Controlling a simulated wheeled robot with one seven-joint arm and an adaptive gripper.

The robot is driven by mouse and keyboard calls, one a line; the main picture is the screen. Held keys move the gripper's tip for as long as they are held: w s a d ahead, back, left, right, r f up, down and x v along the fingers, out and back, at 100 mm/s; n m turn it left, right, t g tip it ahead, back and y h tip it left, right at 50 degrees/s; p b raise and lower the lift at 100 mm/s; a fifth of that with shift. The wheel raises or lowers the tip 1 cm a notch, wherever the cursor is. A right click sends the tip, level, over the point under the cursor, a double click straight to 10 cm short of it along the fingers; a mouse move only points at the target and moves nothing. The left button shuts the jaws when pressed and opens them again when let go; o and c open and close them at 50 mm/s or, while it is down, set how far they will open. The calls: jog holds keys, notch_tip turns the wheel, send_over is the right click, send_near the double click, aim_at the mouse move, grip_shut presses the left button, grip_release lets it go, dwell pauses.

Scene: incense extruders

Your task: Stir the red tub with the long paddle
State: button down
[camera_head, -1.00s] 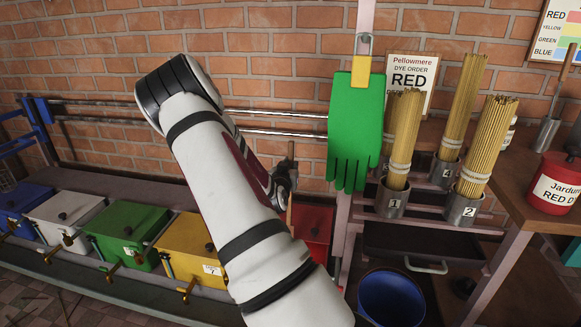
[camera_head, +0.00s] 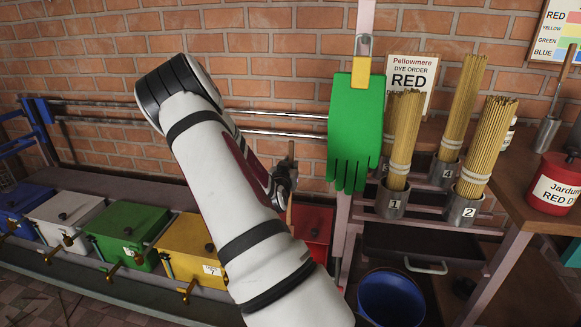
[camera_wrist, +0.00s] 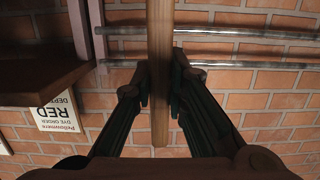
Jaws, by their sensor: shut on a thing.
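The red tub (camera_head: 318,222) stands at the right end of the row of tubs, mostly hidden behind my arm. My gripper (camera_head: 284,178) is above its left side in the head view. It is shut on the wooden handle of the paddle (camera_wrist: 159,40), which runs between the fingers in the wrist view. In the head view only a short piece of the handle (camera_head: 290,209) shows, near upright. The paddle's lower end is hidden, so I cannot tell whether it is inside the tub.
Yellow (camera_head: 190,246), green (camera_head: 125,232), white (camera_head: 65,215) and blue (camera_head: 22,203) tubs stand to the left. Metal rails (camera_head: 270,132) run along the brick wall. A green glove (camera_head: 357,130) hangs right of my gripper. A blue bucket (camera_head: 391,300) and incense holders (camera_head: 392,203) are farther right.

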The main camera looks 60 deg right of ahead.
aim_at(291, 146)
jog(key=shift+r+p, duration=1.65)
jog(key=shift+r, duration=1.75)
